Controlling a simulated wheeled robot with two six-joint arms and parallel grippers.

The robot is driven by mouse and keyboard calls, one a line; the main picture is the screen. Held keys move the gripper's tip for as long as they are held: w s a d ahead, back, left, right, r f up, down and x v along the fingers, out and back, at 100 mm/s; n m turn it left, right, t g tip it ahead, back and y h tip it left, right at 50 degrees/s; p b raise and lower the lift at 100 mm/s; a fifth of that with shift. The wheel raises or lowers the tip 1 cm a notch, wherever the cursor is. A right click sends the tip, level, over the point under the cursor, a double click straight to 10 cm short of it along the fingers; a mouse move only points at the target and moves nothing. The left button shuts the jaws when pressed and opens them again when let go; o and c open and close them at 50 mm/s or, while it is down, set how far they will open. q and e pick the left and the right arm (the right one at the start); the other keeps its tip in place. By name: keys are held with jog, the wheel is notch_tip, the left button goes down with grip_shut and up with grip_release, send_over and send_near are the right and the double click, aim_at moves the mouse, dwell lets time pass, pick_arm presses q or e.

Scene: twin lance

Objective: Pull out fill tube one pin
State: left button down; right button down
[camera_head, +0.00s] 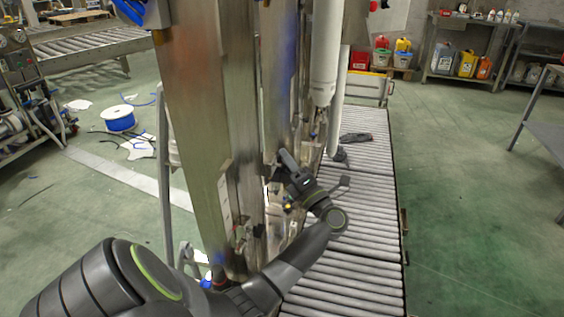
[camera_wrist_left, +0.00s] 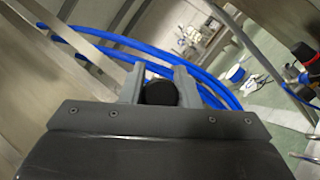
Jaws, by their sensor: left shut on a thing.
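My left gripper (camera_head: 284,162) reaches in at the tall metal machine (camera_head: 205,110) in the head view, above the roller conveyor. In the left wrist view its two grey fingers (camera_wrist_left: 159,78) are closed on the sides of a round black knob (camera_wrist_left: 159,93), which looks like the pin's head. The pin's shaft and the place where it sits are hidden behind the knob and fingers. A white fill tube (camera_head: 325,50) hangs upright on the machine's right side; I cannot tell which number it is. My right gripper is not in view.
Blue hoses (camera_wrist_left: 120,42) curve close behind the fingers in the left wrist view. The roller conveyor (camera_head: 365,185) runs beside the machine, with a dark object (camera_head: 356,138) lying on it. A blue cable spool (camera_head: 118,118) stands on the floor at left.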

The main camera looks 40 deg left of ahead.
pick_arm(q)
jog(key=shift+w+d+f, duration=0.1)
jog(key=shift+d+f, duration=0.1)
jog(key=shift+d, duration=0.1)
jog(key=c, duration=1.5)
grip_release()
jog(key=o, duration=0.4)
jog(key=shift+r, duration=0.1)
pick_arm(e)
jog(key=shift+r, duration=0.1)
